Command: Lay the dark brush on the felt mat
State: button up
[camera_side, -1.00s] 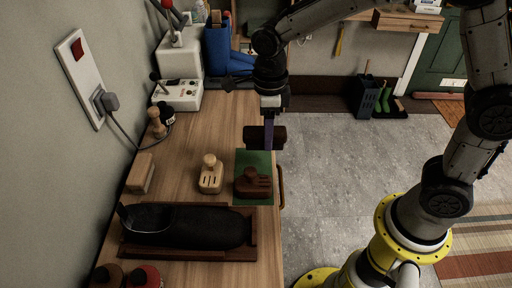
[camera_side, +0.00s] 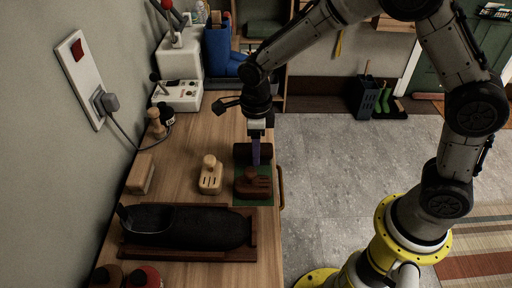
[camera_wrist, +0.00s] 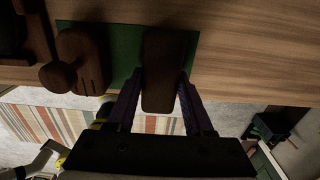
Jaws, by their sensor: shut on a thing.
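The dark brush (camera_side: 240,152) is a long dark brown block. My gripper (camera_side: 256,160) is shut on it, with one finger on each side, as the wrist view shows for the brush (camera_wrist: 163,70) and the gripper (camera_wrist: 160,88). The green felt mat (camera_side: 252,203) lies at the bench's right edge. The brush is over the mat's far end in the side view; in the wrist view it covers part of the mat (camera_wrist: 122,45). Whether it touches the mat is not clear.
A dark wooden block with a knob (camera_side: 253,184) sits on the mat's near part, close to the brush. A paler knobbed block (camera_side: 210,177) stands left of the mat. A dark tray (camera_side: 190,254) holding a long black thing lies nearer. A wooden block (camera_side: 140,174) stands by the wall.

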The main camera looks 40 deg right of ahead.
jog(key=o, duration=1.2)
jog(key=shift+f, duration=0.1)
notch_tip(320, 180, up, 12)
jog(key=s+d+r+n+t, duration=0.1)
jog(key=s+d+r+n, duration=0.3)
jog(key=s+r+n, duration=0.15)
jog(key=s+d+n+t, duration=0.2)
jog(key=s+d+n, duration=0.1)
jog(key=s+n, duration=0.5)
jog(key=s+d+n+t, duration=0.2)
jog(key=s+d+n, duration=0.2)
jog(key=s+n, duration=0.4)
jog(key=shift+s+f+n+t, duration=0.15)
jog(key=shift+s+n+t, duration=0.2)
jog(key=shift+n, duration=2.4)
